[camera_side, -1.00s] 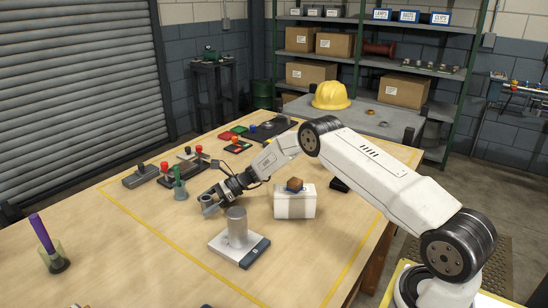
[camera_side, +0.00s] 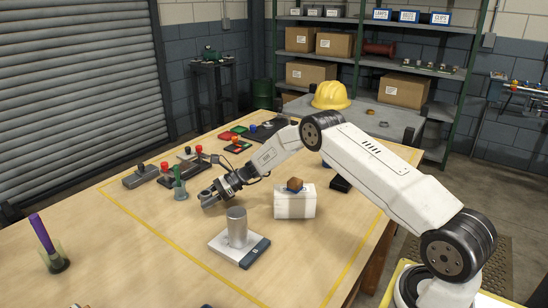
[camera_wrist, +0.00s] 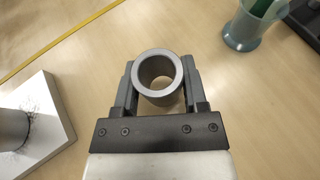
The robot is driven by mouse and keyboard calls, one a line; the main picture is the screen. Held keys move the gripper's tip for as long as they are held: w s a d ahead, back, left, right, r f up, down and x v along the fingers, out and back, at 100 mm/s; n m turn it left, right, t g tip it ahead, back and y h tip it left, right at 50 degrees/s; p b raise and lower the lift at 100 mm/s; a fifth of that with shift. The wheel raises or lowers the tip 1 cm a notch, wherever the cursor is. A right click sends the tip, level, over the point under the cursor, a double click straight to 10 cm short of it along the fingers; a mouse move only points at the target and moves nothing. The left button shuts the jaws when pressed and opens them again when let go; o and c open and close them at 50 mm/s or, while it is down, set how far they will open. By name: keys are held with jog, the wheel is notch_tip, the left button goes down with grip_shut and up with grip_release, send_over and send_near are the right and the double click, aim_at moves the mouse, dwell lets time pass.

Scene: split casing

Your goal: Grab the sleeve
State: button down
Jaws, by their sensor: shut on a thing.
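The sleeve (camera_wrist: 158,77) is a short grey hollow ring, seen from above in the wrist view between the two dark fingers. My gripper (camera_wrist: 158,82) is shut on it, one finger on each side. In the side view my gripper (camera_side: 208,199) is low over the wooden table, and the sleeve shows as a small grey shape at its tip. I cannot tell whether the sleeve touches the table. A grey upright cylinder (camera_side: 236,226) stands on a pale block base (camera_side: 228,247) in front of my gripper in the side view.
A greenish cup (camera_side: 180,190) stands close on the left, and also shows in the wrist view (camera_wrist: 243,30). Another cup (camera_side: 57,262) holds a purple rod.

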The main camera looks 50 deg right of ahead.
jog(key=shift+r, duration=0.7)
jog(key=shift+s+r, duration=0.2)
jog(key=shift+r, duration=0.1)
jog(key=s+r, duration=0.9)
jog(key=s, duration=0.4)
jog(key=shift+s+a+r, duration=0.15)
jog(key=shift+s+a, duration=0.15)
jog(key=shift+a, duration=0.15)
